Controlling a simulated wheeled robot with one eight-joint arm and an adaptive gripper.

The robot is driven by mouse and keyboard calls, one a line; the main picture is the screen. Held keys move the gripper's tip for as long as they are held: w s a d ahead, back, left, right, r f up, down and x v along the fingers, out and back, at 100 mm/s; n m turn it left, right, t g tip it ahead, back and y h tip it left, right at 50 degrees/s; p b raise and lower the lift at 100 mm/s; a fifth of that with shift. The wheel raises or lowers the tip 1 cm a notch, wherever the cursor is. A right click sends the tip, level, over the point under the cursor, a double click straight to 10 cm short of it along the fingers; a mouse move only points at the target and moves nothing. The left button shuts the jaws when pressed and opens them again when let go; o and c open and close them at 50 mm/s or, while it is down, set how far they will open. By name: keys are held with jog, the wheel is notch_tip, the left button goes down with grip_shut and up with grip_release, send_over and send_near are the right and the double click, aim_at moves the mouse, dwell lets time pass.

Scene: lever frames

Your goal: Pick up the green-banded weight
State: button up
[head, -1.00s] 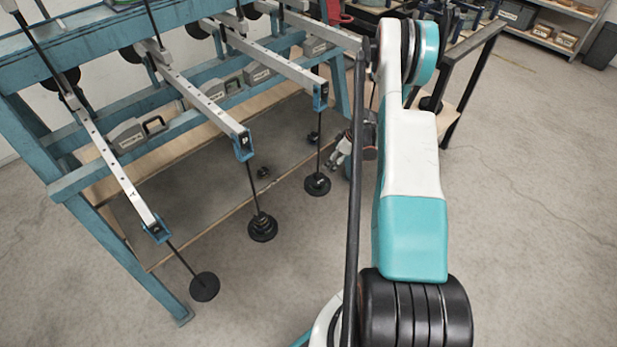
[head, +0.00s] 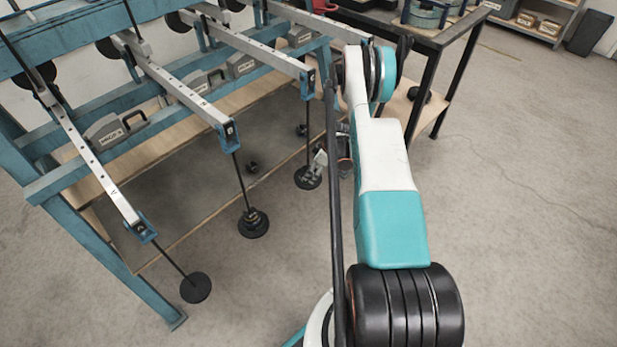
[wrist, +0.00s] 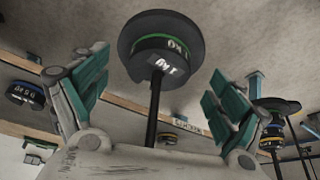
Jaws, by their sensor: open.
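In the wrist view a dark round weight with a thin green band (wrist: 164,46) and white kg lettering sits at a wide black disc on a thin rod. My gripper (wrist: 152,82) is open, with its teal-padded fingers to the left and right of the rod and weight. The fingers show no contact with the weight. In the head view my gripper (head: 322,160) is close beside the hanging weight (head: 307,179) at the end of the third lever from the left. Its band cannot be made out there, and my arm hides part of the gripper.
A small blue-banded weight (wrist: 25,93) is at left. In the head view, other hangers (head: 253,222) hang from levers on the blue frame (head: 100,255). Open floor lies in front.

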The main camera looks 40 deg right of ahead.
jog(key=b+x, duration=0.1)
jog(key=x, duration=0.2)
jog(key=shift+w+f, duration=0.1)
jog(key=shift+f, duration=0.15)
jog(key=shift+r, duration=0.1)
jog(key=c, duration=1.7)
jog(key=shift+c, duration=0.2)
jog(key=shift+r, duration=0.1)
